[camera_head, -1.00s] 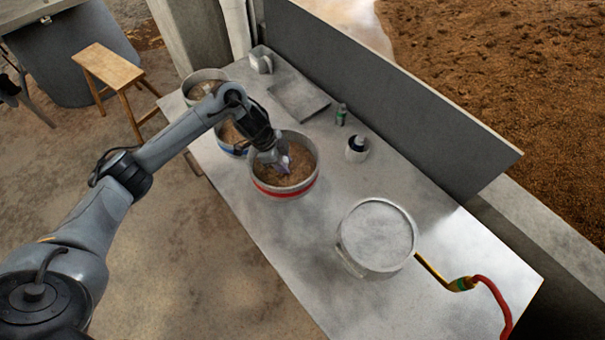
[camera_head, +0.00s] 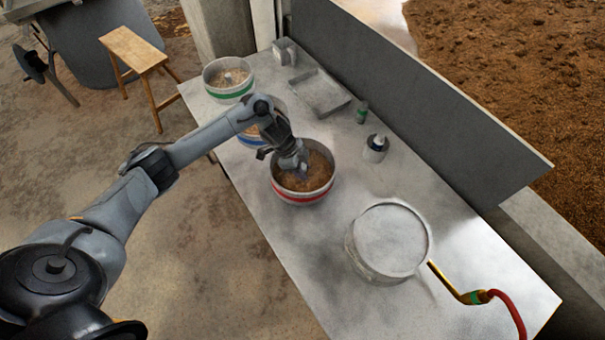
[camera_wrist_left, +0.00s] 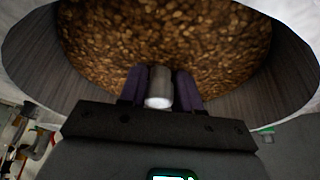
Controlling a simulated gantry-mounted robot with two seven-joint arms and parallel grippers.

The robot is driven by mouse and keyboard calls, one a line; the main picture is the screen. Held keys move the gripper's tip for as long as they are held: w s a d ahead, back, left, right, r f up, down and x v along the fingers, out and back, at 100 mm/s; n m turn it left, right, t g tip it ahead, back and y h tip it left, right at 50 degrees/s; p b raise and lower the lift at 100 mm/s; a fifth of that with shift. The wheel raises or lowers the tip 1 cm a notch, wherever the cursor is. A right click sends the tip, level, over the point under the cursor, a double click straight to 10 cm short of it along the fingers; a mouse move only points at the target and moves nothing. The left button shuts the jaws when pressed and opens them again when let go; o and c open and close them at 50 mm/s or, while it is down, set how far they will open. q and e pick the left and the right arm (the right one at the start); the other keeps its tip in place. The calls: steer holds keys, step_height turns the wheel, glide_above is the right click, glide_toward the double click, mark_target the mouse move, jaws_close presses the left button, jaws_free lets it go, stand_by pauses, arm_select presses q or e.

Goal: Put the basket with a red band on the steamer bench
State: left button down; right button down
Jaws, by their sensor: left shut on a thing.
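The basket with a red band (camera_head: 302,197) is round, pale-walled and full of brown grain. It is at the middle of the grey table (camera_head: 300,262), upright; I cannot tell whether its base touches the table. My left gripper (camera_head: 300,172) reaches down into it from the left. In the left wrist view, its dark fingers (camera_wrist_left: 160,90) are shut on a short grey post (camera_wrist_left: 159,88) inside the basket (camera_wrist_left: 285,62), with grain behind. A round pale vessel (camera_head: 390,238), which may be the steamer, stands to the right. My right gripper is out of view.
A green-banded basket (camera_head: 229,93) and a partly hidden blue-banded one (camera_head: 247,138) stand behind, to the left. A tray (camera_head: 318,92), a small green bottle (camera_head: 362,113) and a white-and-dark bottle (camera_head: 376,148) are along the back panel (camera_head: 420,110). A yellow wand (camera_head: 447,282) with red hose lies right.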

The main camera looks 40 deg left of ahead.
arm_select(q)
steer(key=shift+f, duration=1.3)
steer(key=shift+f, duration=0.1)
steer(key=c, duration=0.8)
jaws_free()
steer(key=shift+f, duration=0.1)
steer(key=shift+s+a+r, duration=0.1)
steer(key=shift+a+r, duration=0.05)
steer(key=shift+r, duration=0.45)
steer(key=shift+p+v, duration=0.7)
steer(key=shift+v, duration=4.85)
